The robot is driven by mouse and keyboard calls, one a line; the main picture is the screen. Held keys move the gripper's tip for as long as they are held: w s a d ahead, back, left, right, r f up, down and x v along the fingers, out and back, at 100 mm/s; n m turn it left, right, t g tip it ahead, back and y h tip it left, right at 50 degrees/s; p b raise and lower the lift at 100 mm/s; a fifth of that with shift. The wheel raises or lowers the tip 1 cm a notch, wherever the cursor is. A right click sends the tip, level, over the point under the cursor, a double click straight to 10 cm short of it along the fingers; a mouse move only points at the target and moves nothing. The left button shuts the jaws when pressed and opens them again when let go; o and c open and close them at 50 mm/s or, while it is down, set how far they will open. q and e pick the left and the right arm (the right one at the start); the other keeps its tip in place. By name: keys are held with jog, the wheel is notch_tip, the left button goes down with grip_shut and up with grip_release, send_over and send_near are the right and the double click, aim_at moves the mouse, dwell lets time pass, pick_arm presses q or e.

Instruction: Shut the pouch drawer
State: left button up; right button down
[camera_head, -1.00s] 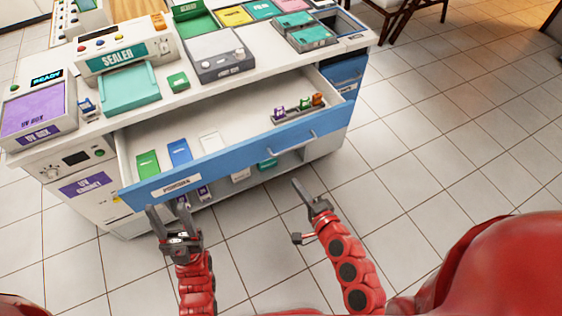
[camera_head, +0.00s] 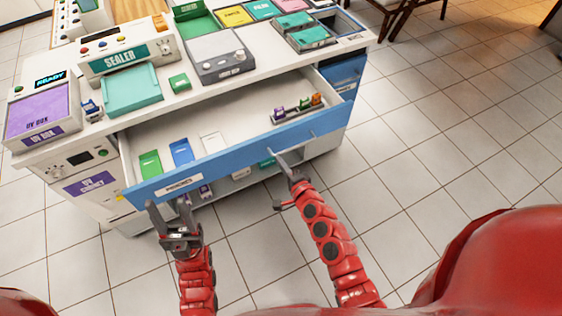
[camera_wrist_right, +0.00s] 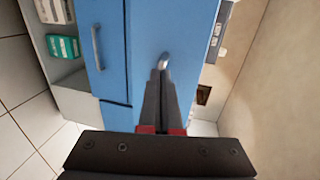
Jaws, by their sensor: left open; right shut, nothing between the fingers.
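The pouch drawer (camera_head: 240,153) has a blue front with a label at its left and a bar handle (camera_head: 299,143) at its right. It stands pulled out, showing its white inside. My right gripper (camera_head: 280,156) is shut and empty, its tips at or very near the blue front beside the handle. My left gripper (camera_head: 170,215) is open and empty, in front of the drawer's left end.
Green (camera_head: 150,163), blue (camera_head: 181,152) and white pouches lie in the drawer, with a small rack (camera_head: 298,109) at its right. The sealer (camera_head: 125,55) and UV box (camera_head: 37,112) stand on the counter above. A lower open shelf holds boxes.

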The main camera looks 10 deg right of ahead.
jog(key=shift+w, duration=0.1)
jog(key=b, duration=0.4)
send_near(252, 123)
notch_tip(252, 123, up, 3)
jog(key=shift+w+d+f, duration=0.1)
jog(key=shift+w+f, duration=0.05)
jog(key=shift+w, duration=0.05)
jog(key=b+x, duration=0.2)
jog(key=x, duration=0.1)
jog(key=r+b+x, duration=0.1)
jog(key=x, duration=0.2)
jog(key=r+b+x, duration=0.1)
jog(key=b+x, duration=0.1)
jog(key=x, duration=0.1)
jog(key=shift+w+f+b, duration=0.1)
jog(key=shift+w+b, duration=0.15)
jog(key=shift+b, duration=0.1)
jog(key=shift+w+a+b, duration=0.3)
jog(key=shift+w, duration=0.25)
jog(key=shift+r, duration=0.4)
jog(key=shift+r, duration=0.2)
jog(key=shift+r, duration=0.1)
